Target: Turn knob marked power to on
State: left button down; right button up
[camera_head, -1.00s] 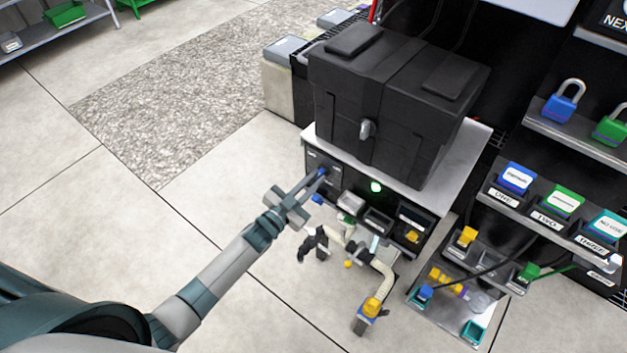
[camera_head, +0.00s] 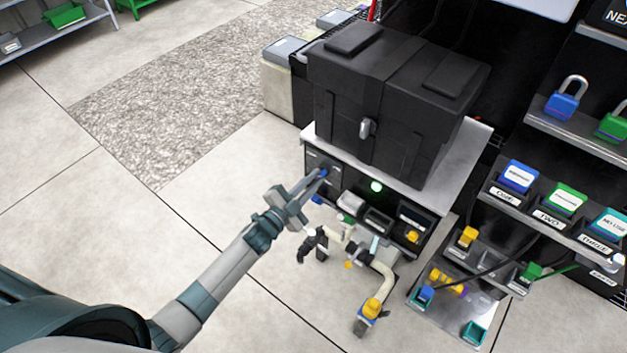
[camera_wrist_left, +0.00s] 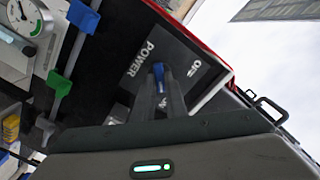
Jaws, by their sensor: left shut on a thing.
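The power knob (camera_wrist_left: 160,72) is small and blue. It sits on a dark panel marked POWER and OFF (camera_wrist_left: 185,58) in the left wrist view. In the head view the knob (camera_head: 323,173) is at the upper left of the cabinet front. My left gripper (camera_head: 318,180) reaches it from the lower left and is shut on it. The left wrist view shows its fingertips (camera_wrist_left: 160,82) on either side of the knob. My right gripper is not in view.
A large black case (camera_head: 395,105) stands on the cabinet top above the panel. Pipes with a yellow-capped valve (camera_head: 372,306) stick out below. Shelves with padlocks (camera_head: 562,104) stand at right. The floor at left is clear.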

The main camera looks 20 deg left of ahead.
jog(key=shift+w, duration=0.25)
pick_arm(q)
jog(key=c, duration=1.8)
grip_release()
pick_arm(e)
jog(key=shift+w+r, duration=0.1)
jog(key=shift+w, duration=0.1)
pick_arm(q)
jog(key=shift+s, duration=0.1)
